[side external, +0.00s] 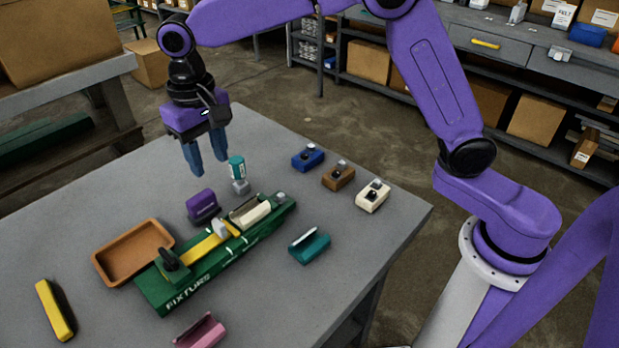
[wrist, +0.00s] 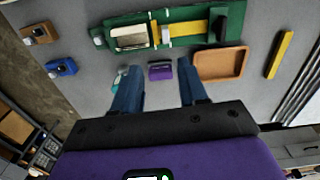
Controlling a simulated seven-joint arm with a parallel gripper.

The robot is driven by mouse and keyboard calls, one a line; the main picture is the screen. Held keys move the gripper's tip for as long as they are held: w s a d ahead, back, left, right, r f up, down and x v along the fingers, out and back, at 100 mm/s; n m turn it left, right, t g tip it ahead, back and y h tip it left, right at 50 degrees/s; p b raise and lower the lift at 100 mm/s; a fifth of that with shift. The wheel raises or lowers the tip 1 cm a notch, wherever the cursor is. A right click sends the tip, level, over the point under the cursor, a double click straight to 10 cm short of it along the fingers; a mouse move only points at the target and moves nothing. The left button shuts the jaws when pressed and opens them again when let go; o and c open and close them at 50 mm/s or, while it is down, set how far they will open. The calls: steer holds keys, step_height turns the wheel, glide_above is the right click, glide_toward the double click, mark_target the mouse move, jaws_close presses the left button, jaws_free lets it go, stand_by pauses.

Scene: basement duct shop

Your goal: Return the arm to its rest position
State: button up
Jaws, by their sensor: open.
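My gripper (side external: 206,158) is a purple hand with two blue fingers, held above the back part of the grey table (side external: 90,211). Its fingers point down and stand apart, with nothing between them that I can see in the side view. In the wrist view my gripper (wrist: 158,92) shows both fingers spread, with the purple block (wrist: 161,71) seen beyond and between them. The purple block (side external: 202,206) rests on the table beside the green fixture. A small teal-topped item (side external: 238,168) stands to the right of the fingers, partly hidden in the wrist view.
The green fixture (side external: 167,296) holds a yellow strip and a cream piece. An orange tray (side external: 133,253) sits at its left. Blue (side external: 307,157), brown (side external: 338,176), cream (side external: 372,196), teal (side external: 309,247), pink (side external: 201,331) and yellow (side external: 56,309) pieces lie around. Shelving stands behind.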

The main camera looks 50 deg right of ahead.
steer(key=s+d+f+n, duration=0.1)
steer(key=s+d+n, duration=0.5)
steer(key=s+d, duration=0.5)
steer(key=s+d+f+n, duration=0.2)
steer(key=s+d+n, duration=0.4)
steer(key=s+d, duration=0.5)
steer(key=s, duration=0.7)
steer(key=shift+o, duration=0.3)
stand_by(0.8)
